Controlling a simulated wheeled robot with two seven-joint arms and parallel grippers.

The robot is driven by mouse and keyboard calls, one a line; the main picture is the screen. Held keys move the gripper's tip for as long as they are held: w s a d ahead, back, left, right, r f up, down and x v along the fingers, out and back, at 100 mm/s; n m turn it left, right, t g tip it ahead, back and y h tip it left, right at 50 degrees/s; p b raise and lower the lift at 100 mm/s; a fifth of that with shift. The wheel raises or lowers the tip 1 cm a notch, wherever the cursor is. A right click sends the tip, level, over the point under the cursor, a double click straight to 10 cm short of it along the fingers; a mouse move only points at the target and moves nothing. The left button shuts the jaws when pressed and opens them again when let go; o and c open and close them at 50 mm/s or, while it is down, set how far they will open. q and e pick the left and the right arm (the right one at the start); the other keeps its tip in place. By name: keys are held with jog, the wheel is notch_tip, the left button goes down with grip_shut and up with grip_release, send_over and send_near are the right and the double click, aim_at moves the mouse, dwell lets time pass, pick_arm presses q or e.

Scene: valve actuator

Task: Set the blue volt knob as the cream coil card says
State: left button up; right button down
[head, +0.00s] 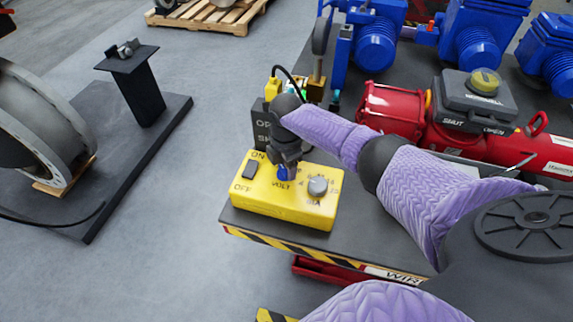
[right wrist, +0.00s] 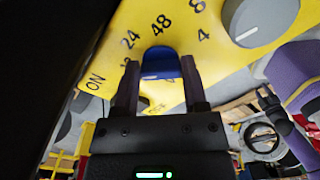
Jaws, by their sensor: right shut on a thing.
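The blue volt knob (head: 284,175) sits on the yellow control box (head: 275,204), above the word VOLT. My right gripper (head: 287,166) points down over it and is shut on it. In the right wrist view, my right gripper (right wrist: 160,84) has one finger on each side of the blue volt knob (right wrist: 159,62). The numbers 24 and 48 show beyond the knob; another number is partly hidden by a finger. I cannot make out a pointer mark on the knob. I cannot make out the cream coil card.
A grey knob (head: 318,186) is close to the right of the blue one, and a dark ON/OFF switch (head: 250,170) is to its left. A black sign (head: 262,122) stands behind the box. A red actuator (head: 395,108) lies behind my right forearm.

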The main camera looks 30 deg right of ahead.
pick_arm(q)
jog(key=shift+d, duration=0.15)
pick_arm(e)
jog(key=shift+n, duration=0.3)
pick_arm(q)
jog(key=shift+d, duration=0.3)
pick_arm(e)
jog(key=shift+c, duration=0.6)
grip_release()
jog(key=shift+r, duration=0.1)
pick_arm(q)
notch_tip(320, 180, up, 3)
jog(key=p, duration=0.3)
jog(key=shift+w, duration=0.15)
pick_arm(e)
notch_tip(320, 180, up, 10)
